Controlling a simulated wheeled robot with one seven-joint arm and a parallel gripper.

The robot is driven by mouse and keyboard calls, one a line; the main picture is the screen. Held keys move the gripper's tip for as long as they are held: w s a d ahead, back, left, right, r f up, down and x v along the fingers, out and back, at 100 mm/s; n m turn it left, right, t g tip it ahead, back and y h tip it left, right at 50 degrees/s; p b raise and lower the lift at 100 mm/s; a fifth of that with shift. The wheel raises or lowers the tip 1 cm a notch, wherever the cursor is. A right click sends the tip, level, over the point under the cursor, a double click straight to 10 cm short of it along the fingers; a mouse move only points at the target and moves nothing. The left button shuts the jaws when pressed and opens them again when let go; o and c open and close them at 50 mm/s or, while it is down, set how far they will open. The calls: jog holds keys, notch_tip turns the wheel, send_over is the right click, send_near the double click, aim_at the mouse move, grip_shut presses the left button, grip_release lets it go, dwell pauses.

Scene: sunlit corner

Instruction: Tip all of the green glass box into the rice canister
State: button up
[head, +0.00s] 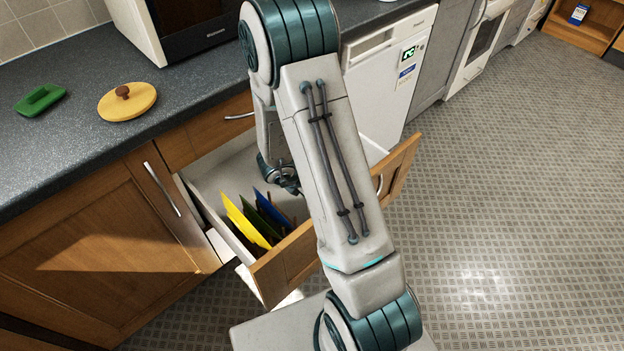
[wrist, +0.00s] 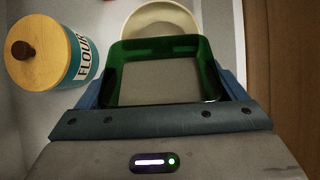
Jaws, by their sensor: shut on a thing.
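My gripper (wrist: 162,92) is shut on the green glass box (wrist: 115,88), with a blue finger at each side in the wrist view. The box is open at the top and shows a flat grey-beige area inside; I cannot tell whether that is contents or what lies behind the glass. A round cream rim (wrist: 133,22) shows just beyond the box, partly hidden by it; it may be the rice canister, but no label shows. In the head view my gripper (head: 285,182) is low inside the open drawer, mostly hidden by my arm, and the box is hidden.
A blue flour canister (wrist: 85,58) with a wooden lid stands left of the box. The open drawer (head: 285,268) holds yellow (head: 245,222) and blue (head: 272,208) boards. A green lid (head: 40,100) and a yellow knobbed lid (head: 127,102) lie on the counter (head: 65,150).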

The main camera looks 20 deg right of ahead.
jog(key=shift+w+d+r+g+y+p, duration=0.15)
jog(key=shift+y+p, duration=0.4)
jog(key=shift+p, duration=0.6)
jog(key=shift+s+d+r+g+y+p, duration=0.15)
jog(key=shift+y+p, duration=0.4)
jog(key=shift+p, duration=0.6)
jog(key=p, duration=0.2)
jog(key=y+p, duration=0.1)
jog(key=p, duration=0.2)
jog(key=shift+w+d+g+y, duration=0.2)
jog(key=shift+g+y, duration=0.1)
jog(key=shift+g, duration=0.1)
jog(key=p, duration=0.4)
jog(key=y+p, duration=0.1)
jog(key=p, duration=0.4)
jog(key=shift+w+d+g+y, duration=0.15)
jog(key=shift+d+g+y, duration=0.1)
jog(key=shift+g+y, duration=0.05)
jog(key=y+p, duration=0.1)
jog(key=p, duration=0.6)
jog(key=shift+d+f, duration=0.15)
jog(key=shift+f, duration=0.05)
jog(key=p, duration=0.3)
jog(key=shift+d+r+y, duration=0.1)
jog(key=shift+r+y, duration=0.1)
jog(key=shift+y, duration=0.2)
jog(key=shift+f+g, duration=0.3)
jog(key=shift+w+d+y, duration=0.1)
jog(key=shift+d+y, duration=0.1)
jog(key=shift+y, duration=0.3)
